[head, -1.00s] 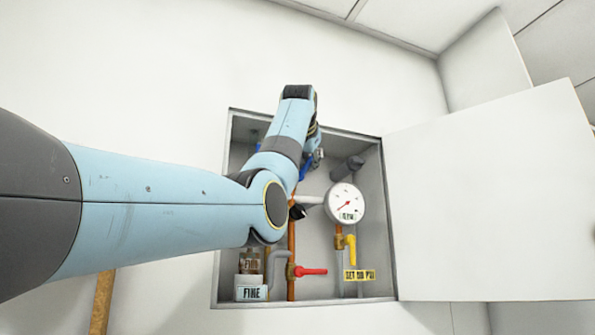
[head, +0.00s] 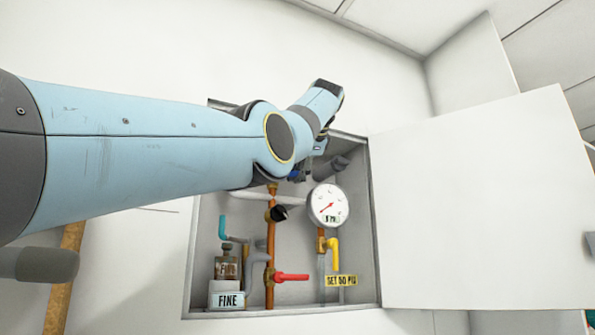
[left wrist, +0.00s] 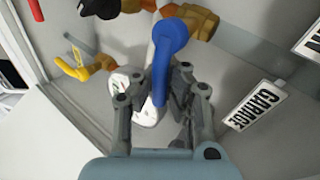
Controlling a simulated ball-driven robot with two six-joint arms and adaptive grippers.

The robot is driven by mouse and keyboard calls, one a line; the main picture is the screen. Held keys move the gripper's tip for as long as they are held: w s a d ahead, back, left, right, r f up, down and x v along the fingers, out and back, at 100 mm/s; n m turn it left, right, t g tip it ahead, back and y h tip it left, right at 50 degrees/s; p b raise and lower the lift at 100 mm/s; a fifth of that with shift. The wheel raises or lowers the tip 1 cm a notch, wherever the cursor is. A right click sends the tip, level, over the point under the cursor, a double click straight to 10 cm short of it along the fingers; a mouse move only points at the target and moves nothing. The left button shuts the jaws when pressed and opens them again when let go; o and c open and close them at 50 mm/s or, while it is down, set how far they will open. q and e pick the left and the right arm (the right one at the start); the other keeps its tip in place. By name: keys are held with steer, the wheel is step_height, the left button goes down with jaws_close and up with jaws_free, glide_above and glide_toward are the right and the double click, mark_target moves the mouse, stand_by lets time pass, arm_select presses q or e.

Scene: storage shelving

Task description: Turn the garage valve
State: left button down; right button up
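The blue valve handle (left wrist: 162,62) hangs down in the left wrist view, with a brass valve body behind its upper end. A white GARAGE label (left wrist: 255,104) is to its right. My left gripper (left wrist: 163,88) is closed in around the lower part of the handle, one finger on each side. In the head view, my left arm covers most of this handle and the gripper tips; only a bit of blue handle (head: 295,177) shows below the wrist. My right gripper is not in view.
The open box door (head: 475,205) stands at the right.

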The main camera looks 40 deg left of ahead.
arm_select(q)
steer(key=shift+d+f+m+g, duration=0.1)
steer(key=shift+f+m+g, duration=0.15)
steer(key=shift+m+g, duration=0.05)
stand_by(0.4)
steer(key=c, duration=1.3)
jaws_free()
steer(key=shift+d+r, duration=0.15)
steer(key=shift+d, duration=0.05)
steer(key=shift+a, duration=0.1)
steer(key=v, duration=1.2)
